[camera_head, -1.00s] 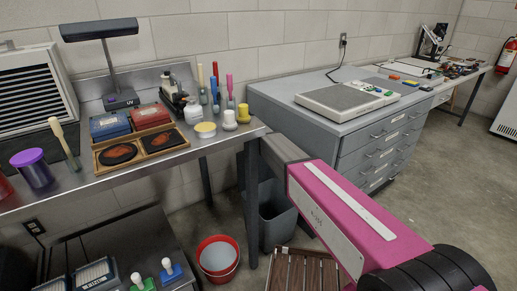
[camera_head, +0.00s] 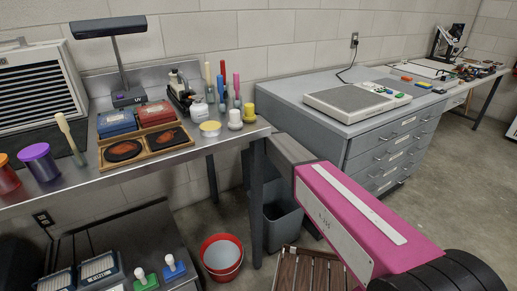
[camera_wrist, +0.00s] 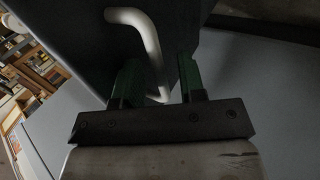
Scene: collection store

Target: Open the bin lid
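A grey bin (camera_head: 283,222) stands on the floor under the right end of the steel bench in the head view, partly hidden by the bench leg and my pink arm. No lid can be made out on it there. In the wrist view a dark panel (camera_wrist: 75,40) carries a pale bent handle (camera_wrist: 148,38). I cannot tell whether this panel is the bin's lid. My gripper (camera_wrist: 159,62) has two green fingers standing apart. The handle's lower end lies between them, with no clear grip on it. The gripper does not show in the head view.
The steel bench (camera_head: 90,190) holds jars, ink pads and bottles. A red bucket (camera_head: 221,254) and a slatted wooden crate (camera_head: 305,268) stand on the floor near the bin.

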